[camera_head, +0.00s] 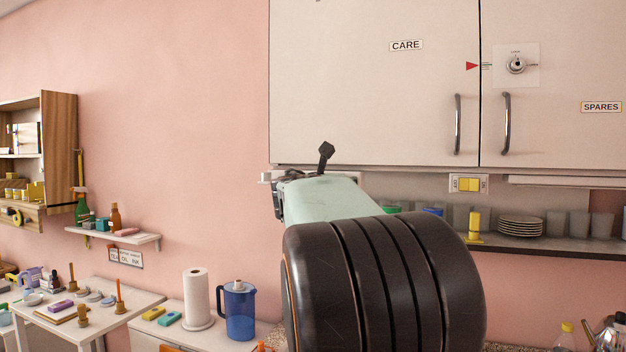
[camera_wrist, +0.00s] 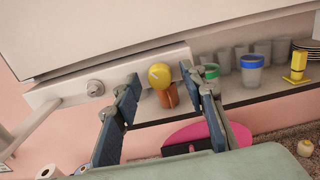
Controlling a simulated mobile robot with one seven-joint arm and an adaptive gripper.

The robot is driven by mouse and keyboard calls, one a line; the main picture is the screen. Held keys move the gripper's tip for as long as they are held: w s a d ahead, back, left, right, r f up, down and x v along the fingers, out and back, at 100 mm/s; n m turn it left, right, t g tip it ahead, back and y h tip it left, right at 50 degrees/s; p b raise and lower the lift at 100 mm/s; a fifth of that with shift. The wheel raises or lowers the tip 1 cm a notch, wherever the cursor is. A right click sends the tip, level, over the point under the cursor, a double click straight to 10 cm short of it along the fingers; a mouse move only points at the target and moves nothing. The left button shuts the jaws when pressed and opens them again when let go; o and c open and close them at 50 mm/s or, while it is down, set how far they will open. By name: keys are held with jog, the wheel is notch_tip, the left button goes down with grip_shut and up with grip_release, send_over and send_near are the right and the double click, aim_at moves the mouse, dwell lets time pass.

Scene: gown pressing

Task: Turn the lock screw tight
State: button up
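No label in view names the lock screw. In the wrist view a white rail (camera_wrist: 60,93) under the cabinet carries a grey round screw head (camera_wrist: 95,88) and a yellow round knob (camera_wrist: 159,72). I cannot tell which of these two is the lock screw. My gripper (camera_wrist: 160,79) is open, with one finger on each side of the yellow knob as seen in the wrist view. No contact with the knob shows. The grey screw head is left of both fingers. In the head view my arm hides most of the gripper and rail.
The white cabinet (camera_head: 375,105) hangs directly above, with a dial (camera_head: 516,64) on its right door. A shelf (camera_head: 545,243) with cups, plates (camera_head: 521,227) and a yellow block is to the right. A blue jug (camera_head: 239,312) and paper roll (camera_head: 197,298) stand below left.

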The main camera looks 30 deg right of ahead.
jog(key=shift+w+d, duration=0.15)
jog(key=shift+d, duration=0.05)
grip_shut()
